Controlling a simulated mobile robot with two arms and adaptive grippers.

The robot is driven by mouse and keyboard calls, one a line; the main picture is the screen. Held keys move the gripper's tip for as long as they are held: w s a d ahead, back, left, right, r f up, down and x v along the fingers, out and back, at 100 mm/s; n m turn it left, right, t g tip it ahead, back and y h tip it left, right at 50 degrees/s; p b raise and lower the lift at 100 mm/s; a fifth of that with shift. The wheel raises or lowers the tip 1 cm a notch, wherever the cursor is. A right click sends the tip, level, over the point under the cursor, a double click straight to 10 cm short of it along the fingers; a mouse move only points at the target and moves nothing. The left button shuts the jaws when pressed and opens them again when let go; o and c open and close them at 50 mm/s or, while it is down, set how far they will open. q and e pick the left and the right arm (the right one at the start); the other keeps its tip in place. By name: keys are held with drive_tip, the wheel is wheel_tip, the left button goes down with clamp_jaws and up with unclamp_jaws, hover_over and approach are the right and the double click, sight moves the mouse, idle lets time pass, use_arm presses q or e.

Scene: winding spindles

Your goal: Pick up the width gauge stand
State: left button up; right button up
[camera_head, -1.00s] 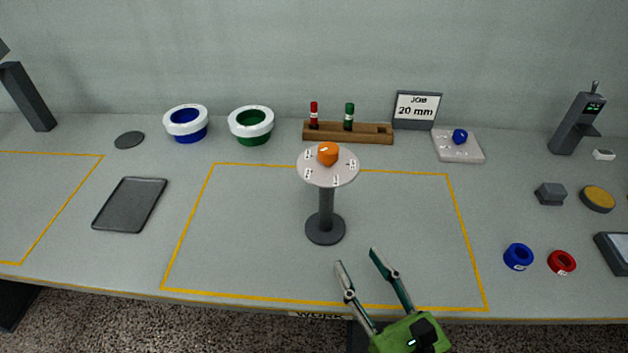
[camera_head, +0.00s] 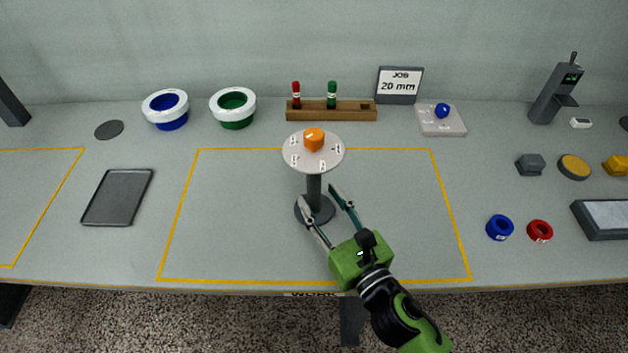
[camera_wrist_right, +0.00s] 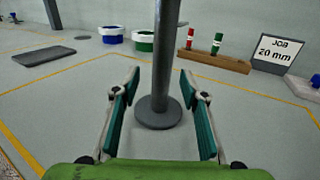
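The width gauge stand (camera_head: 314,178) stands upright inside the yellow outline, a dark column on a round base with a pale, marked round top. An orange knob (camera_head: 314,139) sits on the top's middle. My right gripper (camera_head: 318,205) is open, with its fingers pointing at the lower column. In the right wrist view the column (camera_wrist_right: 166,50) rises between the two open fingers (camera_wrist_right: 161,85), with the round base (camera_wrist_right: 158,113) just ahead; contact is not visible. The stand's top is out of that view. My left gripper is not in view.
Blue (camera_head: 499,228) and red (camera_head: 540,231) rings lie at right. A dark tray (camera_head: 117,197) lies at left.

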sight(317, 191)
drive_tip(key=p+x, duration=0.1)
drive_tip(key=x, duration=0.3)
drive_tip(key=shift+w+d+r, duration=0.1)
drive_tip(key=shift+w, duration=0.2)
drive_tip(key=shift+c, duration=1.2)
clamp_jaws()
drive_tip(key=shift+r, duration=0.1)
